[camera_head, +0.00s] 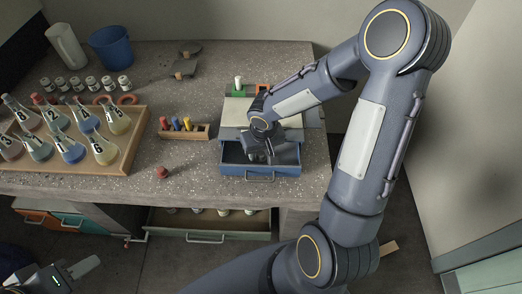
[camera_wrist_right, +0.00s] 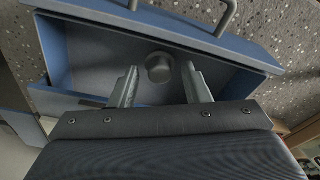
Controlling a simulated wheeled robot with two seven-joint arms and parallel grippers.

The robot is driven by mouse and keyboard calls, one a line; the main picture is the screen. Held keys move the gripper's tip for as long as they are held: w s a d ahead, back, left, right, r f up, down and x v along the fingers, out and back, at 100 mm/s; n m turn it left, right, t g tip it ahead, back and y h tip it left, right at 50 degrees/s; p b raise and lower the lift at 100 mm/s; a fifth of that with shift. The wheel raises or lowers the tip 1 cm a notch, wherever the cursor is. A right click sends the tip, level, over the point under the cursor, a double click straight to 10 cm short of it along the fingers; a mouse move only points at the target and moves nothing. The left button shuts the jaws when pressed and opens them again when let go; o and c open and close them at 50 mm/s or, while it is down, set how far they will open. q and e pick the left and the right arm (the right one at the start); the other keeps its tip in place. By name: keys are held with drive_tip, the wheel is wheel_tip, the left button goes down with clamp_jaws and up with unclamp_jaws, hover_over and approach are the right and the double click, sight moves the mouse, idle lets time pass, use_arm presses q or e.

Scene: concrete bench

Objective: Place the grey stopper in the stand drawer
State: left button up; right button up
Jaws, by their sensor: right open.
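The stand (camera_head: 233,116) has a pale top, and its blue drawer (camera_head: 235,171) is pulled open toward the front of the bench. The grey stopper (camera_wrist_right: 159,66) is inside the drawer in the right wrist view, between and just past my fingertips. My right gripper (camera_head: 262,155) reaches down into the drawer. In the wrist view its two fingers are spread, with a visible gap on each side of the stopper. I cannot tell the stopper's exact height above the drawer floor. My left gripper (camera_head: 75,272) is low at the left, away from the bench; its fingers are only partly visible.
A wooden tray (camera_head: 137,140) of flasks stands at the left. A small rack (camera_head: 185,132) with coloured pieces and a red stopper (camera_head: 162,172) are left of the drawer. A blue bucket (camera_head: 111,47) and white jug (camera_head: 66,46) stand at the back left.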

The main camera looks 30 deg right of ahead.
sight(263, 162)
drive_tip(key=shift+r, duration=0.25)
wheel_tip(263, 162, up, 10)
drive_tip(key=s+r+p, duration=0.1)
drive_tip(key=s+p, duration=0.1)
drive_tip(key=p, duration=0.1)
drive_tip(key=s+a+r+t+y, duration=0.2)
drive_tip(key=s+r, duration=0.2)
drive_tip(key=s, duration=0.3)
drive_tip(key=s+a+r+t+y, duration=0.1)
drive_tip(key=s+a+r+y, duration=0.1)
drive_tip(key=s+r, duration=0.2)
drive_tip(key=s, duration=0.3)
drive_tip(key=shift+s+r+t, duration=0.35)
drive_tip(key=shift+s+t, duration=0.05)
drive_tip(key=shift+a, duration=0.1)
drive_tip(key=shift+r+p, duration=0.75)
drive_tip(key=shift+r, duration=0.15)
